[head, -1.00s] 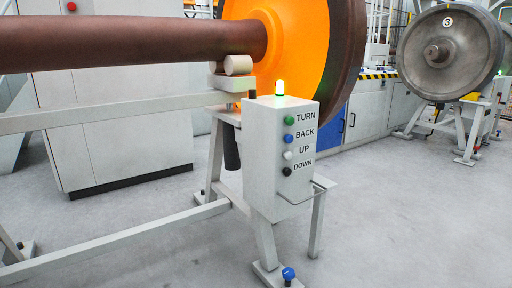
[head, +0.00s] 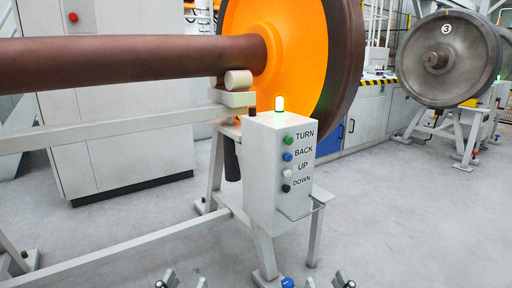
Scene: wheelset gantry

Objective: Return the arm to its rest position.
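My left gripper (head: 183,281) and my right gripper (head: 326,282) show only as fingertips at the bottom edge of the head view. On each, two tips stand apart with bare floor between them, so both look open and empty. The rest of both arms is out of the picture. Both are in front of a white control box (head: 276,165) and appear apart from it. The box has a lit lamp (head: 279,104) on top and buttons marked TURN, BACK, UP and DOWN.
A brown axle (head: 130,65) with an orange-faced wheel (head: 290,50) rests by a roller on a pale frame (head: 120,128). Wheel 3 (head: 440,75) stands on a stand at the back right. A grey cabinet (head: 120,150) is at the left. Floor (head: 420,220) at the right is clear.

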